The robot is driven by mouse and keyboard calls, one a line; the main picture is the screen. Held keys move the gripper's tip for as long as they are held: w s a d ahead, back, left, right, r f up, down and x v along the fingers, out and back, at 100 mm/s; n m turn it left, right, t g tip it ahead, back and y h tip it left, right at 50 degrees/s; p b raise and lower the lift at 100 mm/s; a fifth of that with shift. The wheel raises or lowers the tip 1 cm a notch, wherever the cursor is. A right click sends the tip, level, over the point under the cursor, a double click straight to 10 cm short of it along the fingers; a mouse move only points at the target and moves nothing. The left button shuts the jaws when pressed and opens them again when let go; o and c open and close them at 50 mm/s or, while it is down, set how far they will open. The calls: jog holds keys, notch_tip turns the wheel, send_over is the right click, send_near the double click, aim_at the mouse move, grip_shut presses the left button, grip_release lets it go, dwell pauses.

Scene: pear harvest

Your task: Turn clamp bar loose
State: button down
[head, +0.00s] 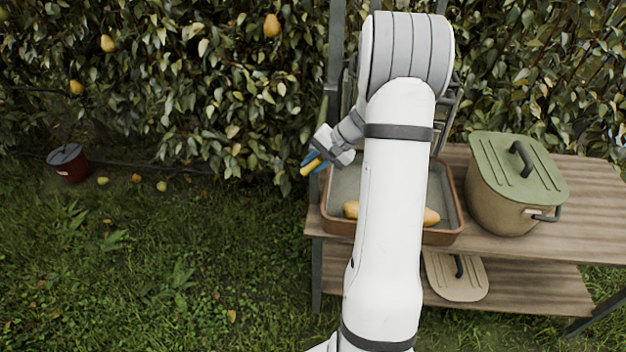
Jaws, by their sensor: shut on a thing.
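The gripper is at the left end of the brown tray (449,237), close to an upright post. No part is clearly recognisable as the clamp bar.
The tray holds yellow pears (431,217) on a wooden table (595,205). A green lid (515,165) covers the pot. A beige lid (455,277) lies on the lower shelf. A hedge stands behind.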

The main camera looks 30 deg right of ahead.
jog(key=t+y+b, duration=0.1)
jog(key=y+b, duration=0.1)
jog(key=b, duration=0.2)
jog(key=f+t+y+b, duration=0.1)
jog(key=t+y+b, duration=0.1)
jog(key=b, duration=0.3)
jog(key=shift+s+d+f, duration=0.1)
jog(key=t+y+b, duration=0.1)
jog(key=y+b, duration=0.1)
jog(key=b, duration=0.1)
jog(key=shift+t+y, duration=0.4)
jog(key=shift+r+t+y+b, duration=0.2)
jog(key=shift+t+y+b, duration=0.3)
jog(key=shift+y+b, duration=0.4)
jog(key=c, duration=1.3)
grip_release()
jog(key=shift+o, duration=0.2)
jog(key=v, duration=0.7)
jog(key=shift+s+d+p, duration=0.25)
jog(key=shift+d+p, duration=0.05)
jog(key=shift+p, duration=0.1)
